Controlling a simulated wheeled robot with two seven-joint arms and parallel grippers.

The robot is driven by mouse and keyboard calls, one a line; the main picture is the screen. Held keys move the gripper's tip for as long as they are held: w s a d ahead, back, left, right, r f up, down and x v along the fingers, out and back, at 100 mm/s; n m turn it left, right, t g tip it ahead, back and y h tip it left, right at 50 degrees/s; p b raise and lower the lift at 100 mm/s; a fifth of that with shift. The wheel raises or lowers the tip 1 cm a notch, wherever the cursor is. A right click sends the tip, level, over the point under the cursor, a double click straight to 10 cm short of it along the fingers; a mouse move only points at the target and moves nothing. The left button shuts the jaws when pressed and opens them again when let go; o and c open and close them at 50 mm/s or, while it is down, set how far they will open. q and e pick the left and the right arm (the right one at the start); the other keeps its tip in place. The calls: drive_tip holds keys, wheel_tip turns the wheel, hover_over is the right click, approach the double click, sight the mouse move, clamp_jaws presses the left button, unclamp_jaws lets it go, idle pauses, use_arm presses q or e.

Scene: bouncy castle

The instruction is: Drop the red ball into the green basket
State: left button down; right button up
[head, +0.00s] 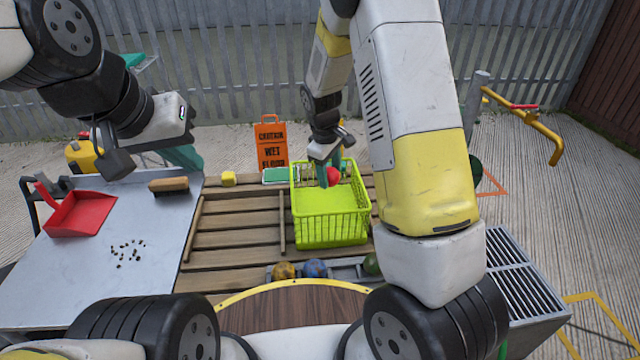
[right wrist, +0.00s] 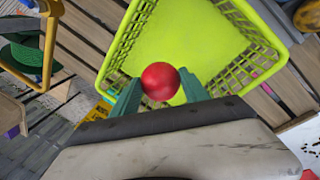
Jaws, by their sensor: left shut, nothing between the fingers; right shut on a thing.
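The green basket (head: 333,226) stands on the slatted wooden table in the middle of the head view. Its open top and floor also show in the right wrist view (right wrist: 185,45). The red ball (head: 333,175) is between the fingers of my right gripper (head: 329,176), which is shut on it. In the right wrist view the ball (right wrist: 160,81) sits between the two green fingertips (right wrist: 157,92), over the near part of the basket opening. My left gripper (head: 183,157) is shut and empty, up at the left, apart from the basket.
A grey tabletop (head: 70,272) at the left holds a red dustpan (head: 80,213), a brush (head: 168,185) and scattered dark bits. An orange wet floor sign (head: 271,145) stands behind the basket. Several balls (head: 315,268) lie in front of it.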

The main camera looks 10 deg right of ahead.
drive_tip(key=o, duration=1.4)
drive_tip(key=r, duration=0.5)
drive_tip(key=s+a+r, duration=0.1)
drive_tip(key=r, duration=0.1)
drive_tip(key=shift+r, duration=0.2)
drive_tip(key=shift+s+r, duration=0.1)
drive_tip(key=shift+r, duration=0.05)
